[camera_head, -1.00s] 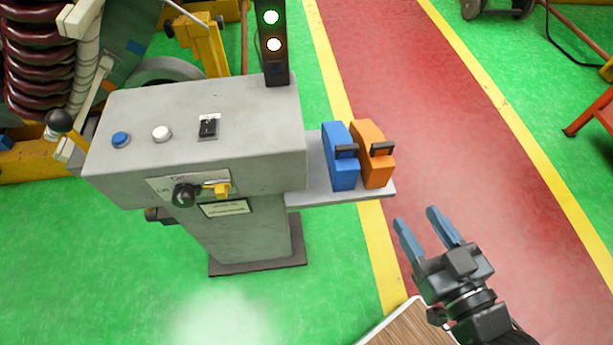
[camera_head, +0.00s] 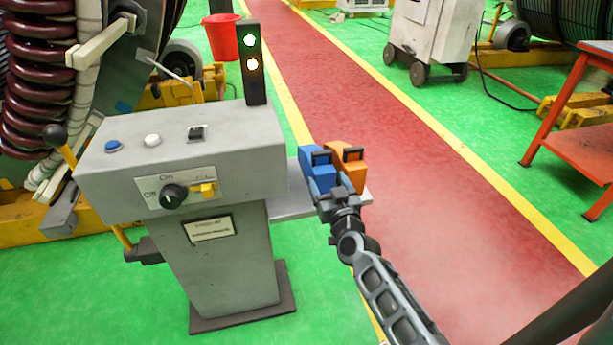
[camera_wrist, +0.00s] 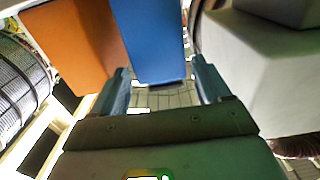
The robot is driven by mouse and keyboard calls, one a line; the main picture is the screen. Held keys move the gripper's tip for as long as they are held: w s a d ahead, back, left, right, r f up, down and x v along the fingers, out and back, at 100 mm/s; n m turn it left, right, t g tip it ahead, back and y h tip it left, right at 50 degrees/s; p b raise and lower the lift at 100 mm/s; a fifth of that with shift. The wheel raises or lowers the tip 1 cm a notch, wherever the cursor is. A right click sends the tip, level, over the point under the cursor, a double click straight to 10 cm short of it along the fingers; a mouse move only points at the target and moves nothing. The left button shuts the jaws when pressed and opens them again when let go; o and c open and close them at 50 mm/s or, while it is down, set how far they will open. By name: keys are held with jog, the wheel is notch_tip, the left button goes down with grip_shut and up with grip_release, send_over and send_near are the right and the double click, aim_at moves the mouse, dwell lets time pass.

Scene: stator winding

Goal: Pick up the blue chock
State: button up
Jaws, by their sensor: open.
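The blue chock (camera_head: 318,169) stands on a small grey shelf (camera_head: 290,206) at the right side of the control pedestal, with a dark handle on it. The orange chock (camera_head: 346,160) stands right beside it, to its right. My gripper (camera_head: 326,186) is open at the near side of the blue chock and hides its lower part in the head view. In the wrist view the blue chock (camera_wrist: 153,40) shows just beyond and between the two open fingers (camera_wrist: 165,85). The orange chock (camera_wrist: 80,45) is to its left there. Contact with the fingers cannot be told.
The grey control pedestal (camera_head: 225,255) with buttons, a knob and a signal light (camera_head: 252,65) stands left of the shelf. Its grey body (camera_wrist: 265,70) is close on the right in the wrist view. The red floor lane (camera_head: 430,190) is clear.

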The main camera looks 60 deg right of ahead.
aim_at(320, 165)
jog(key=x, duration=0.7)
jog(key=shift+w+d+b, duration=0.1)
jog(key=shift+w+b, duration=0.1)
jog(key=shift+b, duration=0.2)
jog(key=shift+c, duration=0.2)
jog(key=shift+r, duration=0.1)
jog(key=c, duration=0.9)
jog(key=shift+r, duration=0.1)
notch_tip(320, 165, up, 10)
jog(key=p, duration=1)
